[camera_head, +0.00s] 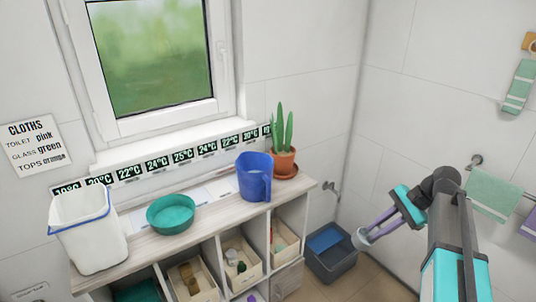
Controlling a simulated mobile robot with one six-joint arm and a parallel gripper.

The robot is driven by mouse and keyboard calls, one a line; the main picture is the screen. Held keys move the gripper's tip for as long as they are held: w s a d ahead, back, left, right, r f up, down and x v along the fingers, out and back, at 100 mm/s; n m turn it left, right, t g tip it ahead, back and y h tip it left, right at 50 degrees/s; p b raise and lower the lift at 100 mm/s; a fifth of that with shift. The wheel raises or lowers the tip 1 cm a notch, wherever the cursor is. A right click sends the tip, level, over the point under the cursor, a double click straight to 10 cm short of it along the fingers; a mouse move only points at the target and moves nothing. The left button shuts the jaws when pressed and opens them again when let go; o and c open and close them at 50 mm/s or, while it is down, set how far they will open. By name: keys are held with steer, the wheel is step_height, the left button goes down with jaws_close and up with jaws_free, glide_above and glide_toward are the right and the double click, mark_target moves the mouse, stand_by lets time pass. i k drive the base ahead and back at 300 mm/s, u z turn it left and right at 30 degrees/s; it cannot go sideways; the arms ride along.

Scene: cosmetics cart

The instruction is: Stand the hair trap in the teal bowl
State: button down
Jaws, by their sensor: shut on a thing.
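The teal bowl (171,228) stands on the pale wooden shelf top, between the white bucket and the blue jug. It looks empty. My gripper (370,234) is at the right, in front of the tiled wall, well to the right of the bowl. Its purple fingers point down and left. They are shut on a small pale grey thing, the hair trap (361,239), which is held in the air. The hair trap is too small to make out its shape, and the fingers partly hide it.
A white bucket (92,242), a blue jug (254,180) and a potted cactus (284,163) stand on the shelf unit (215,213). Cubbies below hold boxes. A dark grey bin (331,265) is on the floor below my gripper. Towels (493,194) hang at the right.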

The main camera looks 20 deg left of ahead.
mark_target(173, 219)
steer(key=k, duration=1.25)
steer(key=u, duration=1.05)
steer(key=i, duration=1.3)
steer(key=z, duration=0.1)
